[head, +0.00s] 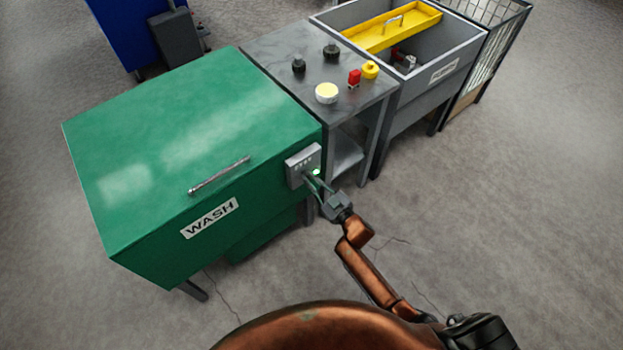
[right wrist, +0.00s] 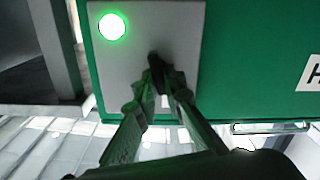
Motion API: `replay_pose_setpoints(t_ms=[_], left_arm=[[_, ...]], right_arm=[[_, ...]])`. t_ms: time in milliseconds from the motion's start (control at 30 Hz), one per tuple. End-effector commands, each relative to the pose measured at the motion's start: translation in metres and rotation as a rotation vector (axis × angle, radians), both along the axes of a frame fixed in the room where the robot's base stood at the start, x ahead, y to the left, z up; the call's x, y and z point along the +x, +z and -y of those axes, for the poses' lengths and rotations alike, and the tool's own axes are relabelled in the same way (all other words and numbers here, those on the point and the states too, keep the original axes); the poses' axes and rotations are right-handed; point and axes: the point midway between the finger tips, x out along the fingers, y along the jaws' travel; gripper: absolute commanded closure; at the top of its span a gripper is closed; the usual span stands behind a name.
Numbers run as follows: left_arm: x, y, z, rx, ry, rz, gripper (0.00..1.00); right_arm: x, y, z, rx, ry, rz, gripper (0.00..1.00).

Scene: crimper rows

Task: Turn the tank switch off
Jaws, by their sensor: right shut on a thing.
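The green wash tank (head: 190,140) has a closed lid with a bar handle and a "WASH" label on its front. A grey switch box (head: 303,165) is on the tank's front right corner, with a lit green lamp (head: 316,171). In the right wrist view the box's pale plate (right wrist: 185,40) fills the upper middle, and the lamp (right wrist: 112,27) glows at its upper left. My right gripper (head: 312,180) is at the plate, its fingers shut on a small dark switch lever (right wrist: 155,62). The fingertips partly hide the lever, so its position is unclear. My left gripper is not in view.
A grey bench (head: 285,52) with black knobs, a red part and yellow parts stands right of the tank. Beyond it is a grey bin (head: 432,88) with a yellow tray (head: 390,27), then a wire cage (head: 490,40). The floor in front is clear.

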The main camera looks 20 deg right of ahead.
Motion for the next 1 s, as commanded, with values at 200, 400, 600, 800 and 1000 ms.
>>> replay_pose_setpoints(t_ms=[200,400,600,800,1000], left_arm=[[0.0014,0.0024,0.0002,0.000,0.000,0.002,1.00],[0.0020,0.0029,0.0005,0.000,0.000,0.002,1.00],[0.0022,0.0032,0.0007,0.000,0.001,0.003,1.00],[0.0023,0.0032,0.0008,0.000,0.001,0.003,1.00],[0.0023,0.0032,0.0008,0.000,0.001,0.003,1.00]], right_arm=[[-0.0003,-0.0001,-0.0006,-0.134,-0.001,0.049,1.00],[-0.0006,-0.0007,-0.0014,-0.211,0.000,0.076,1.00],[-0.0006,-0.0010,-0.0018,-0.246,0.000,0.089,1.00],[-0.0007,-0.0012,-0.0018,-0.255,0.000,0.092,1.00],[-0.0006,-0.0011,-0.0020,-0.254,0.000,0.092,1.00]])
